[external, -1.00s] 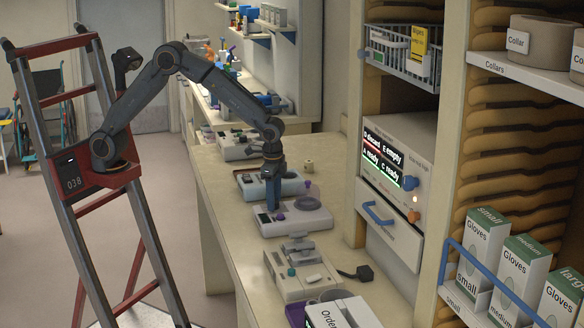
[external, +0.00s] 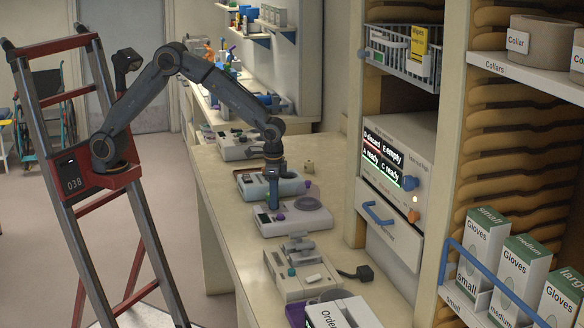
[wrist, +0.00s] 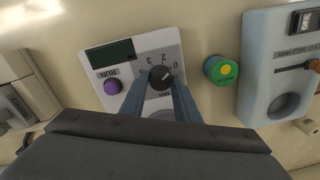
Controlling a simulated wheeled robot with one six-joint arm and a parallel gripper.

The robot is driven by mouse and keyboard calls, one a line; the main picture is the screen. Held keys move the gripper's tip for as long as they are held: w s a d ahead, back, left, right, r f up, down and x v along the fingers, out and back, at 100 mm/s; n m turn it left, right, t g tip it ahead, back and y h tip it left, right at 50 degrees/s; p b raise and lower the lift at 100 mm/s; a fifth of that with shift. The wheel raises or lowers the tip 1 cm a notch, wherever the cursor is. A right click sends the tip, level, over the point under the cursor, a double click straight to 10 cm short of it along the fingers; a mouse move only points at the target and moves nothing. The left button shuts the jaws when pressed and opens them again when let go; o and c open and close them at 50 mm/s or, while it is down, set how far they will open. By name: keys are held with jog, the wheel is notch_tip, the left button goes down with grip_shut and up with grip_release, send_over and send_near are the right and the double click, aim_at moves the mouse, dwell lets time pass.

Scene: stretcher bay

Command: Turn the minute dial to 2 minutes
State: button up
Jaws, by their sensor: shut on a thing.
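The minute dial (wrist: 160,78) is a black knob with a pale pointer line on a white device (wrist: 130,58). Numbers and the label MIN, upside down in the wrist view, surround it. The pointer slants up and right, between the 2 and the 0; the exact mark is hard to read. My gripper (wrist: 160,86) is shut on the dial, one blue finger on each side. A dark screen and a purple RUN button (wrist: 113,87) sit left of the dial. In the external view my gripper (external: 273,205) points down onto the device (external: 306,220); the dial is hidden there.
A pale blue device (wrist: 262,75) stands close on the right in the wrist view, with a green-and-yellow round thing (wrist: 220,69) between. Another grey device (external: 300,276) stands nearer on the counter (external: 240,262). A drawer unit (external: 395,180) stands to the right.

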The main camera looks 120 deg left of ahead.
jog(key=n, duration=0.6)
jog(key=shift+w+a+r+b, duration=0.1)
jog(key=shift+a+b, duration=0.05)
jog(key=shift+b, duration=0.15)
dwell(0.4)
jog(key=o, duration=1)
jog(key=shift+o, duration=0.2)
jog(key=shift+w+r+b, duration=0.1)
jog(key=shift+r+b, duration=1)
jog(key=shift+r, duration=2.75)
jog(key=s+d+f+m, duration=0.5)
jog(key=s+d, duration=0.5)
jog(key=s, duration=0.2)
jog(key=s+d+f+m+t, duration=0.1)
jog(key=s+d+f+m, duration=0.4)
jog(key=s+d, duration=0.6)
jog(key=shift+s+d+f+m, duration=0.2)
jog(key=shift+s+m, duration=0.2)
jog(key=shift+s, duration=0.7)
